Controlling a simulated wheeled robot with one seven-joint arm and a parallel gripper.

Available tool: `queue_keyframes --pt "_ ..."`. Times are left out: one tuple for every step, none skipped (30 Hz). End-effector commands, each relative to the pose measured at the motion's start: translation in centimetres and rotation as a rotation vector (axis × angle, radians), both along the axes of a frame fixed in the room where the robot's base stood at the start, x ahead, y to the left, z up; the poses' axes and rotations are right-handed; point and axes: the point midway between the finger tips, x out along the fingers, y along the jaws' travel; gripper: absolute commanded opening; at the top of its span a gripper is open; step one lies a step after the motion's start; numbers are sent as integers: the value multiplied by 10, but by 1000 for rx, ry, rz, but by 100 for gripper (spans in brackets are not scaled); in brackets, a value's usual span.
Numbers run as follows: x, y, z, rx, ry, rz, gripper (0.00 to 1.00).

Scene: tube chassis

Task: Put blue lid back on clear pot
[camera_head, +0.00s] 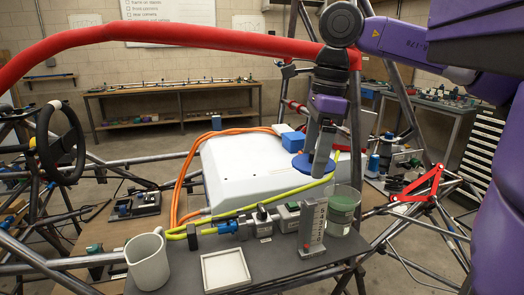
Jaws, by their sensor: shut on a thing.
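My gripper (320,165) points down near the middle of the view and is shut on the blue lid (298,166). The lid is a round disc, partly hidden behind the fingers. The clear pot (343,211) stands upright at the right end of the grey table, with green contents showing through its wall. Its top is uncovered. The gripper and lid are above the pot's height and a little left of it in the picture.
A grey block with a marked face (312,228) stands just left of the pot. A white jug (147,262) and a white square tray (226,270) sit further left. Yellow and orange hoses run behind. A red tube (180,35) crosses above; a white case (245,170) lies behind.

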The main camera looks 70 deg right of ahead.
Motion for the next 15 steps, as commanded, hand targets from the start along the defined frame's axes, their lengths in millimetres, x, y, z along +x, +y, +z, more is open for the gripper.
queue_keyframes --pt "-19 -12 -1 4 -1 -8 44" --pt "-28 -19 -3 5 -1 -1 44" --pt "-40 -26 -6 3 -1 13 44" --pt "-48 -31 -8 3 -1 28 44" --pt "-56 -36 -11 3 0 44 44" --pt "-64 -40 -13 3 -1 71 44" --pt "-67 -42 -15 2 -1 95 44" --pt "-69 -44 -17 2 -1 120 44" --pt "-70 -46 -18 2 -1 155 44" --pt "-70 -47 -19 2 -1 181 44" --pt "-70 -47 -20 1 0 206 44" --pt "-70 -48 -20 1 0 234 44" --pt "-70 -49 -20 0 0 253 44" --pt "-70 -49 -20 0 0 270 44" --pt "-70 -49 -20 1 1 288 44"
